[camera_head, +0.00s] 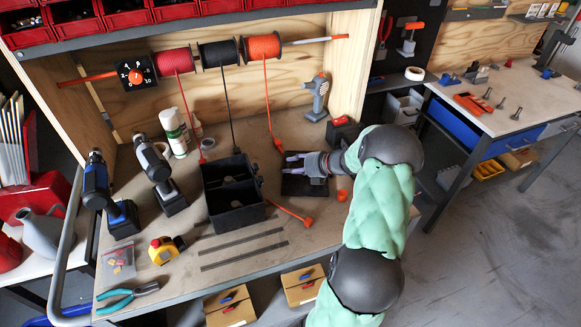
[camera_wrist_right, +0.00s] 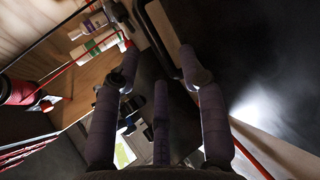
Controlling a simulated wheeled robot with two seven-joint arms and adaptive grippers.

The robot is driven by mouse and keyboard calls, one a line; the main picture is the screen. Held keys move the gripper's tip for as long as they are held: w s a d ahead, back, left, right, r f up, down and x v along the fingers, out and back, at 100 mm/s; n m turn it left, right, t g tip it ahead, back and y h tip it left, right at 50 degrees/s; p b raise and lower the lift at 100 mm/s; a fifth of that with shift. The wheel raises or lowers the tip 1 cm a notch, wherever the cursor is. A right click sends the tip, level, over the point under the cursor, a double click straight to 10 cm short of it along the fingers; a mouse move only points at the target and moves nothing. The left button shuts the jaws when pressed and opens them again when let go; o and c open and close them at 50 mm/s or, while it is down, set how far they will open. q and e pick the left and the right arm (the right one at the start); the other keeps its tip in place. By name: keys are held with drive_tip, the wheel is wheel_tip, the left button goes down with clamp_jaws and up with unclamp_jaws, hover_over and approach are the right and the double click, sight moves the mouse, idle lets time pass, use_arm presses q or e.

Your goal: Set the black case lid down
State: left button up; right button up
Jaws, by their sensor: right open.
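The black case (camera_head: 233,222) stands on the workbench, an open black box with two compartments. A flat black piece, which looks like the black case lid (camera_head: 302,188), lies on the bench to the right of the case, apart from it. My right gripper (camera_head: 291,163) is over this black piece, its fingers open and pointing left towards the case. The gripper and wrist hide part of the piece. In the right wrist view the spread fingers (camera_wrist_right: 158,66) show with nothing clearly between them; dark surfaces lie beyond. I cannot tell whether the fingers touch the lid. My left gripper is not in view.
Orange, black and red filament spools (camera_head: 217,54) hang above the bench. Cordless drills (camera_head: 158,170), white bottles (camera_head: 174,132), a yellow tape measure (camera_head: 163,249), pliers (camera_head: 127,297) and metal strips (camera_head: 240,240) are around. An orange-ended rod (camera_head: 291,212) lies near the case. A second table (camera_head: 511,87) stands right.

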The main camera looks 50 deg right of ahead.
drive_tip(key=p+v, duration=0.3)
drive_tip(key=v, duration=0.7)
drive_tip(key=shift+s+r, duration=0.2)
drive_tip(key=shift+s, duration=0.15)
drive_tip(key=shift+d, duration=0.1)
drive_tip(key=shift+r, duration=0.1)
